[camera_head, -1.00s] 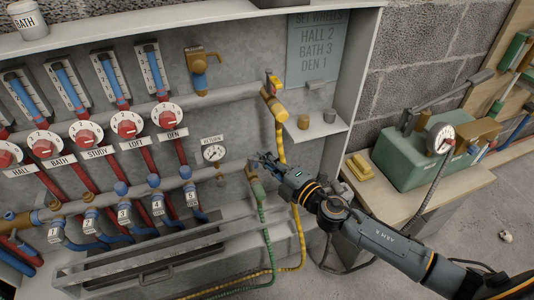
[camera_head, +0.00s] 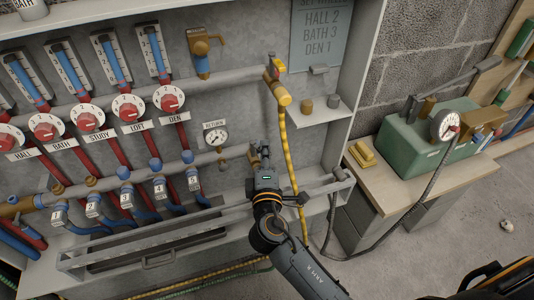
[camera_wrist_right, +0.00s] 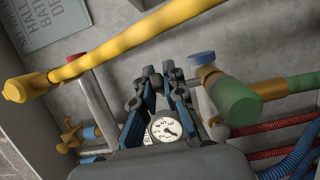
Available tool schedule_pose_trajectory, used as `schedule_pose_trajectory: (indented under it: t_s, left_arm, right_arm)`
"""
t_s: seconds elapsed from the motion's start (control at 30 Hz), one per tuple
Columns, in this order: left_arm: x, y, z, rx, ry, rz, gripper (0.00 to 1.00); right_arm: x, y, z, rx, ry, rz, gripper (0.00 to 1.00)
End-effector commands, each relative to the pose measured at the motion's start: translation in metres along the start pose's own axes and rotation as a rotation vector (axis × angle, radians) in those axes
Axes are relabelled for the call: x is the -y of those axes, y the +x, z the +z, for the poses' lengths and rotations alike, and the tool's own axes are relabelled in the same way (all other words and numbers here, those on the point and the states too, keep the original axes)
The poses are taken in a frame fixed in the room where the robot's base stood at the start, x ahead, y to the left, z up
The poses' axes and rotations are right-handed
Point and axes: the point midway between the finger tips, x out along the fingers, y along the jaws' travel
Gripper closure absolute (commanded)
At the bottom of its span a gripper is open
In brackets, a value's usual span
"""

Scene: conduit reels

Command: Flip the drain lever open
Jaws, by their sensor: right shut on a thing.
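The drain valve (camera_head: 253,158) is a small brass fitting at the right end of the lower grey pipe, partly hidden by my right gripper. In the right wrist view its brass body (camera_wrist_right: 208,80) joins a green hose end (camera_wrist_right: 236,101), with a blue cap (camera_wrist_right: 202,58) beside it. My right gripper (camera_head: 262,148) reaches up to it from below. Its fingers (camera_wrist_right: 163,72) also show in the right wrist view, beside the brass body. The gripper is shut on what appears to be the drain lever, which the fingers mostly hide. My left gripper is not in view.
The return gauge (camera_head: 216,138) is left of my gripper. A yellow hose (camera_head: 290,150) hangs close on the right from the upper pipe's brass end (camera_head: 277,92). A trough rail (camera_head: 165,236) runs below. A green pump box (camera_head: 425,145) stands on the bench.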

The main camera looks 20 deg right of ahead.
Motion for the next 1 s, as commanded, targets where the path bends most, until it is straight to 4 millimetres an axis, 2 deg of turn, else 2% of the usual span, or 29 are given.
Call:
schedule_pose_trajectory:
  t_s: [0.03, 0.2, 0.77, 0.8, 0.9, 1.0]
  left_arm:
    - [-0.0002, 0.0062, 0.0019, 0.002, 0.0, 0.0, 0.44]
    - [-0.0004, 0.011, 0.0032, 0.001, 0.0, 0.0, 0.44]
    - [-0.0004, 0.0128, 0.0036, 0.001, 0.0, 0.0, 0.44]
    - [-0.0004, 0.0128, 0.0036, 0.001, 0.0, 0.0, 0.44]
    - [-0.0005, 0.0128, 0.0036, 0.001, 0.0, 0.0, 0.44]
    - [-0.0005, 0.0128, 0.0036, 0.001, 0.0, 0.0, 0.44]
  right_arm:
    - [0.004, -0.0012, -0.0017, 0.021, 0.004, -0.004, 1.0]
    - [0.0031, -0.0027, -0.0029, 0.075, 0.0, -0.003, 1.0]
    - [0.0015, -0.0033, -0.0035, 0.104, -0.001, -0.003, 1.0]
    - [0.0015, -0.0033, -0.0035, 0.104, -0.001, -0.003, 0.86]
    - [0.0013, -0.0032, -0.0034, 0.104, -0.001, -0.002, 0.66]
    - [0.0009, -0.0031, -0.0034, 0.103, -0.001, -0.001, 0.66]
